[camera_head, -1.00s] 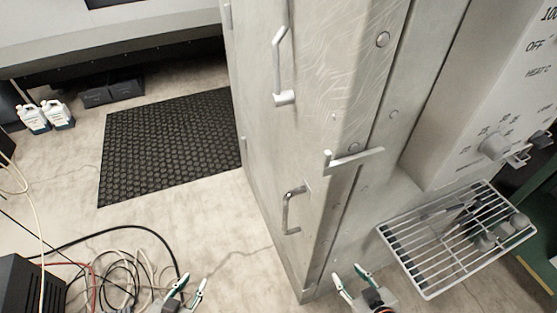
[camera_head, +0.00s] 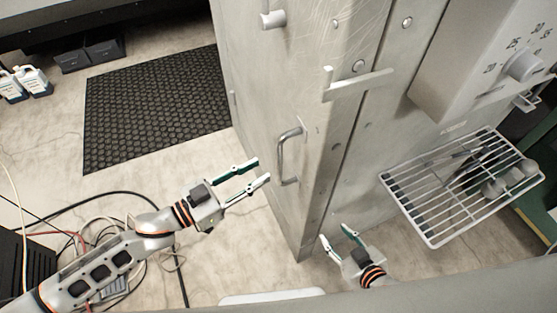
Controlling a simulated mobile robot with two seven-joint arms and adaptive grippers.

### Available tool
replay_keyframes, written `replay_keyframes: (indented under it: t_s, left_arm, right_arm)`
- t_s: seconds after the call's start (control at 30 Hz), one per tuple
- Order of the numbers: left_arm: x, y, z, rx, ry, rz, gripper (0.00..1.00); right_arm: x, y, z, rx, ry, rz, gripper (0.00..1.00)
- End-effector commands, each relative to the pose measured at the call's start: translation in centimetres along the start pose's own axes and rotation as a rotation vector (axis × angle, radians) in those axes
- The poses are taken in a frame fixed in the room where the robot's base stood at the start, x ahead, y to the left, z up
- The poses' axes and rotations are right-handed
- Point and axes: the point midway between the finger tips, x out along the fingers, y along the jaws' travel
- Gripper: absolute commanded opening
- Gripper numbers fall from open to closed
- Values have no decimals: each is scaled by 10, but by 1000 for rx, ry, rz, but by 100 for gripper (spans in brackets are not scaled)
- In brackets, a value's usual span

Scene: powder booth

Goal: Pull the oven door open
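The oven door (camera_head: 262,95) is the tall pale metal panel in the middle of the head view, and it looks shut. A bare metal D-shaped handle (camera_head: 286,157) sits low on it, and an L-shaped latch bar (camera_head: 357,85) crosses its right edge. My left gripper (camera_head: 254,171) is open and empty, its fingers pointing right, just left of the D-shaped handle and apparently apart from it. My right gripper (camera_head: 336,238) is open and empty, low in front of the oven's right part, below the latch bar.
A wire rack (camera_head: 437,240) with several items juts out at the right, under a control box (camera_head: 480,75) with a knob. Loose cables (camera_head: 105,197) lie on the floor at left. A black mat (camera_head: 155,110) and white jugs (camera_head: 30,80) lie further back.

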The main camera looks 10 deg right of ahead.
Motion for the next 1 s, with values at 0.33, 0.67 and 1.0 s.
replay_keyframes:
  t_s: [0.33,0.67,1.0]
  left_arm:
    - [50,0,-2,1,3,-1,28]
    - [75,0,-2,1,2,-2,28]
    - [75,0,-1,1,2,-3,0]
  right_arm:
    - [0,3,-1,-2,1,4,40]
    - [1,3,6,-3,-10,3,40]
    - [1,3,5,-3,-9,4,40]
